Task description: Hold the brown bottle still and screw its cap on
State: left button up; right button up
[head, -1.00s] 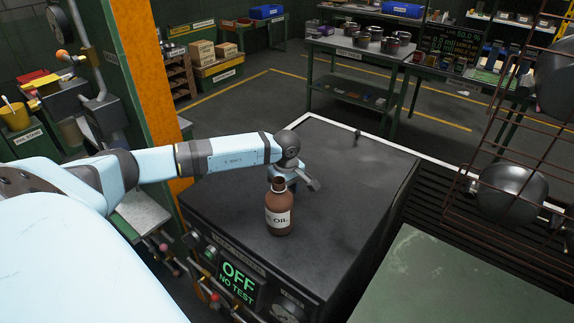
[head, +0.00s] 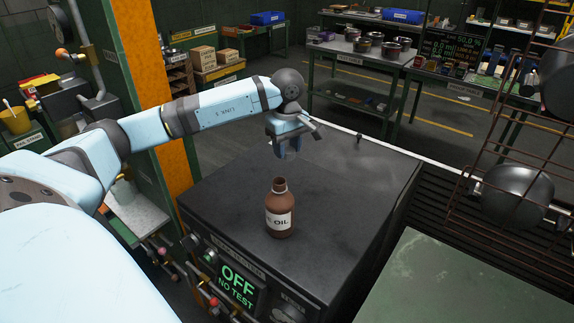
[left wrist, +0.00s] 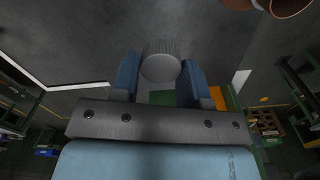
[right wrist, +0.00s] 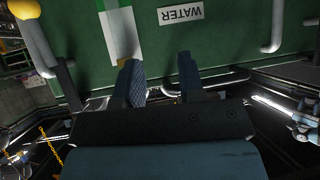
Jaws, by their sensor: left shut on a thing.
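My right gripper (right wrist: 157,62) is open and empty, away from the bottle and outside the head view.
The dark bench top (head: 345,200) around the bottle is clear, apart from a small peg (head: 359,139) at its back edge. A wire rack with hanging pans (head: 515,192) stands at right. A green panel with a "WATER" label (right wrist: 180,13) faces my right gripper.

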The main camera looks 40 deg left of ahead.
aim_at(287, 149)
pick_arm(q)
jog(key=shift+r, duration=2.15)
